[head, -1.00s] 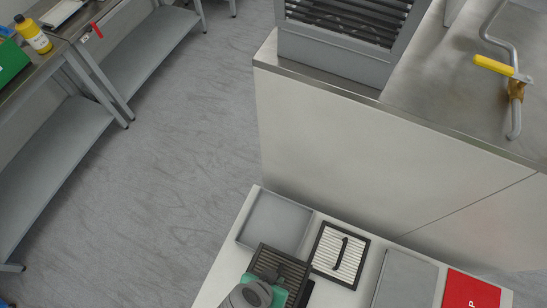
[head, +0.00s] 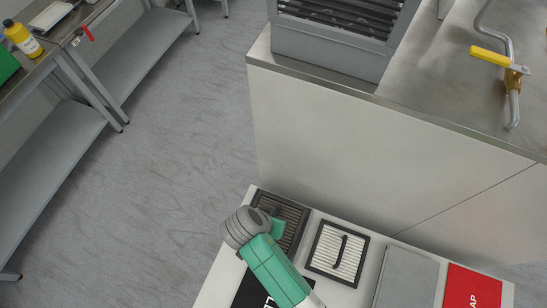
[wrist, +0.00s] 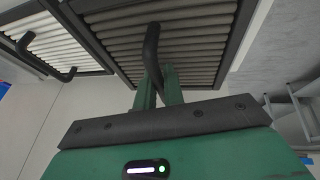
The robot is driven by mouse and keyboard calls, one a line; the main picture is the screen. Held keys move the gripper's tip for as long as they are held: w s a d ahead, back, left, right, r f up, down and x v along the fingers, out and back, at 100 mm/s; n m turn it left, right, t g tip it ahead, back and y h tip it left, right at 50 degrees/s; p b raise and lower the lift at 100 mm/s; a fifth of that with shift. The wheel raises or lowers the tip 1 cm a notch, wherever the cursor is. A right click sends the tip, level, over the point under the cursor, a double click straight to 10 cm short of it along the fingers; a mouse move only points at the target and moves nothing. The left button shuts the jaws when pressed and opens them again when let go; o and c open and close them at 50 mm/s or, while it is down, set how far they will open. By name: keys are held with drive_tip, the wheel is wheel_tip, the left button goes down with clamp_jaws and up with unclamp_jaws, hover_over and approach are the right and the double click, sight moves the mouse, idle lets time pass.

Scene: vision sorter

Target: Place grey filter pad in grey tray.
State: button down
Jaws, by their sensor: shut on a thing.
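The grey filter pad (head: 292,214) is a dark-framed, grey pleated square with a black handle. In the wrist view, the pad (wrist: 195,55) fills the upper middle. My gripper (wrist: 158,88) is shut on the pad's black handle (wrist: 152,45), with its green fingers on either side. In the head view, my green gripper body (head: 280,226) covers part of the pad.
A white pleated filter pad (head: 325,240) in a black frame lies just right. A flat grey tray (head: 406,278) and a red, lettered tray (head: 472,288) follow further right. A cabinet (head: 340,130) stands behind the table. Open floor (head: 185,150) lies left.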

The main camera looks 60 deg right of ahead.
drive_tip(key=shift+f+b, duration=0.3)
drive_tip(key=shift+f, duration=1.45)
drive_tip(key=c, duration=1.5)
unclamp_jaws()
drive_tip(key=p+v, duration=0.2)
drive_tip(key=v, duration=1)
drive_tip(key=shift+r, duration=0.15)
drive_tip(key=w+a+r+n+t, duration=0.25)
drive_tip(key=w+r+t, duration=0.3)
drive_tip(key=r, duration=0.45)
drive_tip(key=w+a+r+n+t, duration=0.1)
drive_tip(key=w+r+n+t, duration=0.25)
drive_tip(key=w+r, duration=0.5)
drive_tip(key=w+a+r+n+t, duration=0.2)
drive_tip(key=w+r+t, duration=0.3)
drive_tip(key=r, duration=0.7)
drive_tip(key=s+a+r+n+t+y, duration=0.1)
drive_tip(key=s+a+r+n+t, duration=0.1)
drive_tip(key=r, duration=0.8)
drive_tip(key=s+a+r+n+t+y, duration=0.2)
drive_tip(key=r+t, duration=0.4)
drive_tip(key=r, duration=0.5)
drive_tip(key=s+a+r+n+t+y, duration=0.1)
drive_tip(key=s+a+r+n+t, duration=0.2)
drive_tip(key=r, duration=0.7)
drive_tip(key=s+a+t, duration=0.1)
drive_tip(key=s+a, duration=0.1)
drive_tip(key=shift+s+a+r+n+y, duration=0.15)
drive_tip(key=shift+a+n+y, duration=0.25)
